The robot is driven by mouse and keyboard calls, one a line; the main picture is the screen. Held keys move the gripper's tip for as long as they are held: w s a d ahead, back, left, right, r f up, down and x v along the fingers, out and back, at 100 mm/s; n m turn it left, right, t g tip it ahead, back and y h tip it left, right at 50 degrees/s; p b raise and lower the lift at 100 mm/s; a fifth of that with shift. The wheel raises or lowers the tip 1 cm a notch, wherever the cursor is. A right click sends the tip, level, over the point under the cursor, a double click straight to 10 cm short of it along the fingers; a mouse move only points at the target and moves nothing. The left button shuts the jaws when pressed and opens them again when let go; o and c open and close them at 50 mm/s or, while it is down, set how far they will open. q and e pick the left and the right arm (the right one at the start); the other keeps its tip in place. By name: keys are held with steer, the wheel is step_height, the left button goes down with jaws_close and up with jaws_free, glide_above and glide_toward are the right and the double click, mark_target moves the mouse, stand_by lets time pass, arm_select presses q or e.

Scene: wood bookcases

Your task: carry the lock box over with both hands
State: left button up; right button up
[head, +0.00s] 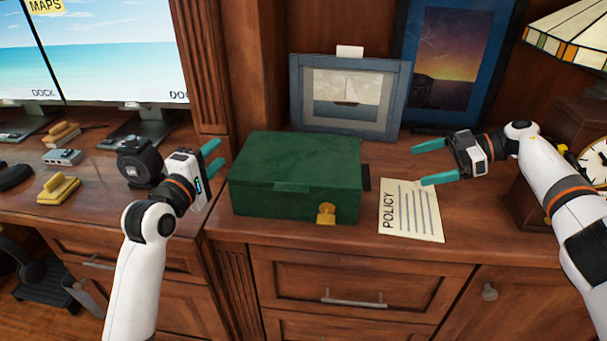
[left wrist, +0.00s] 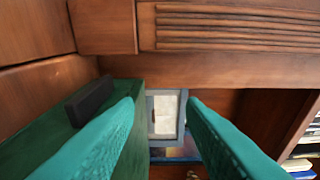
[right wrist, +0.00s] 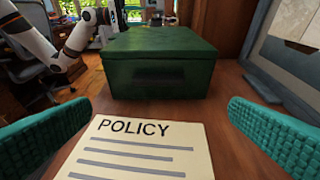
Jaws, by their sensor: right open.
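The dark green lock box (head: 290,178) sits shut on the wooden cabinet top, with a yellow latch (head: 326,213) at its front. A dark handle (head: 367,178) sticks out of its right side. The right wrist view shows the box (right wrist: 160,60) straight ahead, beyond a gap. My left gripper (head: 217,157) is open and empty, close by the box's left side; in the left wrist view, the left-side handle (left wrist: 90,100) is outside the fingers, partly behind one. Contact is unclear. My right gripper (head: 420,163) is open and empty, right of the box, above the policy sheet.
The policy sheet (head: 410,210) lies right of the box. A framed boat picture (head: 350,97) stands behind it. A lamp (head: 570,35) and clock (head: 592,160) are at the far right. The desk at left holds monitors, a black tape dispenser (head: 138,163) and a yellow stamp (head: 58,188).

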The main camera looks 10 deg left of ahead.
arm_select(q)
steer(key=shift+s, duration=0.15)
arm_select(e)
steer(key=shift+s+r, duration=0.1)
arm_select(q)
step_height(320, 180, down, 8)
arm_select(e)
steer(key=x, duration=0.6)
arm_select(q)
steer(key=x, duration=0.7)
steer(key=shift+w, duration=0.3)
arm_select(e)
steer(key=x, duration=0.6)
steer(key=shift+a, duration=0.1)
arm_select(q)
steer(key=c, duration=0.7)
arm_select(e)
steer(key=c, duration=0.7)
arm_select(q)
jaws_close()
arm_select(e)
steer(key=c, duration=1.3)
